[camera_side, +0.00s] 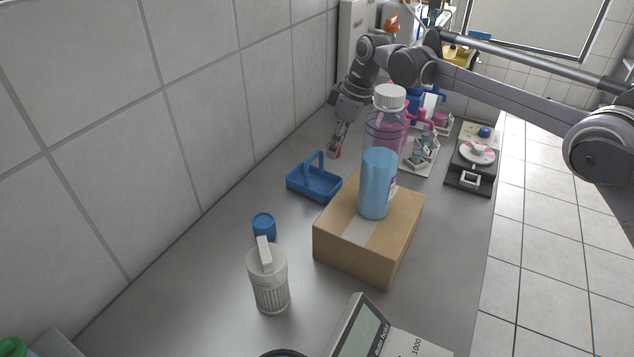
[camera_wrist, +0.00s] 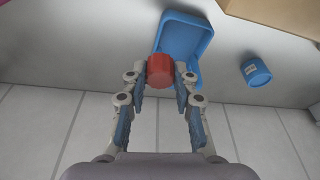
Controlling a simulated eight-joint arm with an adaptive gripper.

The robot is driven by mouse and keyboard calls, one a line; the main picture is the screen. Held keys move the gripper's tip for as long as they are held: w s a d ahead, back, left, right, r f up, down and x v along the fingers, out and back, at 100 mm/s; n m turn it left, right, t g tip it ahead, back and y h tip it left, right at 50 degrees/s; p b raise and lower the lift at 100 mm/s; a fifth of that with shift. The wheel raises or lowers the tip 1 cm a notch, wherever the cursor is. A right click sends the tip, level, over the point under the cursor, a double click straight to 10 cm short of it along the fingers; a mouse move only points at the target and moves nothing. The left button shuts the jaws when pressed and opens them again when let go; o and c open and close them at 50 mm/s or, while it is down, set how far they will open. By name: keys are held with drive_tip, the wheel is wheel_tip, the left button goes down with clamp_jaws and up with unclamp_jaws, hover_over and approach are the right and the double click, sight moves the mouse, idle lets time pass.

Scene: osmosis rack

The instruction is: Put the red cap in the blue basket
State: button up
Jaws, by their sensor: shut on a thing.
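The red cap (camera_wrist: 160,70) is held between the fingertips of my gripper (camera_wrist: 160,78) in the wrist view. In the side view my gripper (camera_side: 336,148) hangs over the bench behind the blue basket, and only a small bit of red shows at its tips. The blue basket (camera_side: 314,185) stands on the bench with its handle upright. In the wrist view the blue basket (camera_wrist: 183,32) lies just beyond the cap, which overlaps its near edge in the picture. I cannot tell the cap's height over the bench.
A cardboard box (camera_side: 367,235) bearing a large bottle (camera_side: 378,170) stands right of the basket. A blue cap-like cylinder (camera_side: 264,226) and a white container (camera_side: 268,278) stand nearer the side camera. The tiled wall (camera_side: 200,90) runs close along the left. A scale (camera_side: 385,340) is at the front.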

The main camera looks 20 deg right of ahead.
drive_tip(key=shift+w+a+f, duration=0.1)
drive_tip(key=shift+a+f, duration=0.25)
drive_tip(key=shift+f, duration=1.9)
drive_tip(key=shift+f, duration=0.6)
drive_tip(key=o, duration=0.8)
drive_tip(key=shift+r, duration=0.1)
